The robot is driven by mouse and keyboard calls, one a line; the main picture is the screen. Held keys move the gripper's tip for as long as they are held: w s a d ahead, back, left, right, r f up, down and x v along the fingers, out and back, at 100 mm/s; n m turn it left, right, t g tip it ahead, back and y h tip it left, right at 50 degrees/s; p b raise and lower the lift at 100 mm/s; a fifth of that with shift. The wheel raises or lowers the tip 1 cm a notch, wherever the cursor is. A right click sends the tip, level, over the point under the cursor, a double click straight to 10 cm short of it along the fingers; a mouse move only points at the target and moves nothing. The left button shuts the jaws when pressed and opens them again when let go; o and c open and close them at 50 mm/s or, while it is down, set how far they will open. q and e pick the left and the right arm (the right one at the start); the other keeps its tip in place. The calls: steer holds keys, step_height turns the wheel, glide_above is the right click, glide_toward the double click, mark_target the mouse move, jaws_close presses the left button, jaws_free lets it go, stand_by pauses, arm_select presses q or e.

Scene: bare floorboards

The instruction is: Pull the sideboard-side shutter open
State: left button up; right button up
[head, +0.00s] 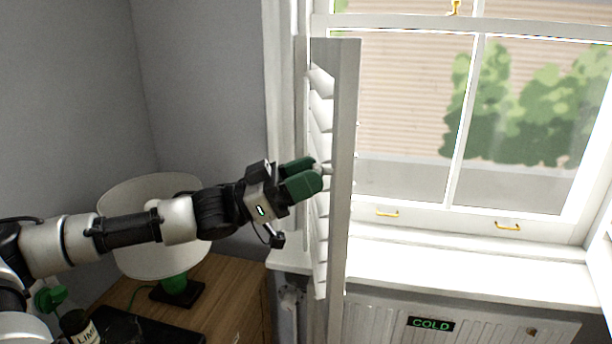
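The white louvred shutter (345,150) on the sideboard side stands swung out from the window's left side, seen nearly edge-on. Its slats face left, toward the sideboard (235,290). My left gripper (314,172), with green fingers, is at the shutter's slatted face at mid-height. A small pale knob (320,168) shows at the fingertips, and the fingers look closed around it. The fingers hide part of it. My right gripper is not in view.
A lamp with a pale shade (135,250) and green base stands on the sideboard, below and behind my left arm. A dark bottle (78,328) is at lower left. The windowsill (450,268) is clear, above a radiator (385,318) with a "COLD" sign (431,324).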

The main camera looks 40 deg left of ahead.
arm_select(q)
steer(key=shift+o, duration=0.8)
steer(key=b+v, duration=0.5)
steer(key=v, duration=0.6)
steer(key=shift+d+f, duration=0.1)
